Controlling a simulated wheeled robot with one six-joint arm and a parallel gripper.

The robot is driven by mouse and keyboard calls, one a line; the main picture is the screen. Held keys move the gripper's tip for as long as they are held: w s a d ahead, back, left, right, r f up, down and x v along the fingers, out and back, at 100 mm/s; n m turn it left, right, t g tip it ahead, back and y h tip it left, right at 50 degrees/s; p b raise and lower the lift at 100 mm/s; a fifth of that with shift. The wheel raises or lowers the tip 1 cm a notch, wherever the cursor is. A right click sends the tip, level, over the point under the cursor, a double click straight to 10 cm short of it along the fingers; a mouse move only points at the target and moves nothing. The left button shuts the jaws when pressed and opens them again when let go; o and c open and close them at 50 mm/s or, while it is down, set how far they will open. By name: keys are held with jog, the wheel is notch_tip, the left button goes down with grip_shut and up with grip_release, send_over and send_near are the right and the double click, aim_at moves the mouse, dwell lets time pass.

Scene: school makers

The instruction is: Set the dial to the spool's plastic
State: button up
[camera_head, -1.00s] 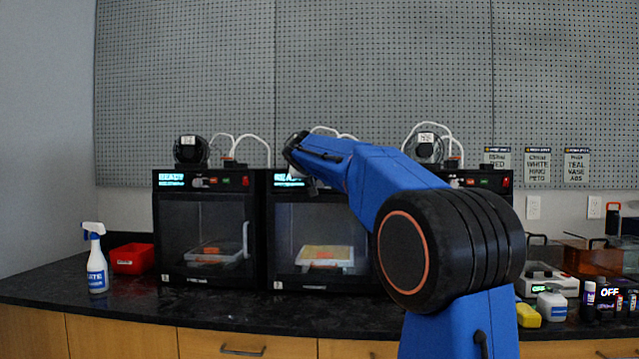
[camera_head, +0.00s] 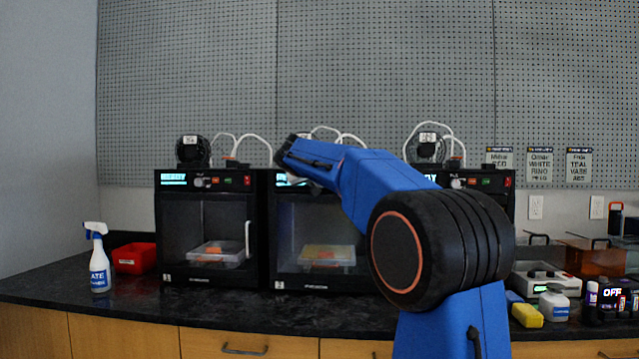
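Three black 3D printers stand in a row on the counter. The left printer (camera_head: 208,262) shows a green screen, a pale dial (camera_head: 199,182) and a red switch. The middle printer (camera_head: 313,272) has its panel mostly hidden by my blue arm. The right printer's panel (camera_head: 480,183) shows a dial (camera_head: 457,183); its body is mostly hidden. A black spool (camera_head: 192,150) with a small white label sits on the left printer, and another spool (camera_head: 428,147) on the right one. The labels are too small to read. My gripper is hidden behind my arm, near the middle printer.
A spray bottle (camera_head: 98,258) and a red bin (camera_head: 135,258) stand at the left. Job cards (camera_head: 579,166) hang on the pegboard. A yellow block (camera_head: 527,316), a white jar (camera_head: 554,304) and other items crowd the right. The counter front at left is clear.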

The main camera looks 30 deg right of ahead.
jog(key=o, duration=1)
jog(key=shift+f, duration=0.1)
jog(key=shift+o, duration=0.2)
jog(key=shift+s, duration=0.1)
jog(key=v, duration=1.7)
jog(key=shift+a, duration=0.2)
jog(key=s+a+f+n+g+y, duration=0.1)
jog(key=s+a+f+g+y, duration=0.1)
jog(key=s+f, duration=1.1)
jog(key=s+a+f+n+g+y, duration=0.2)
jog(key=s+a+f+y, duration=0.2)
jog(key=s+f, duration=1)
jog(key=s+a+f+n+g+y, duration=0.1)
jog(key=s+a+f+y, duration=0.2)
jog(key=s+f, duration=1)
notch_tip(320, 180, down, 9)
jog(key=shift+s+a+r+n+g+y, duration=0.1)
jog(key=shift+s+a+n+g+y, duration=0.3)
jog(key=shift+a, duration=0.3)
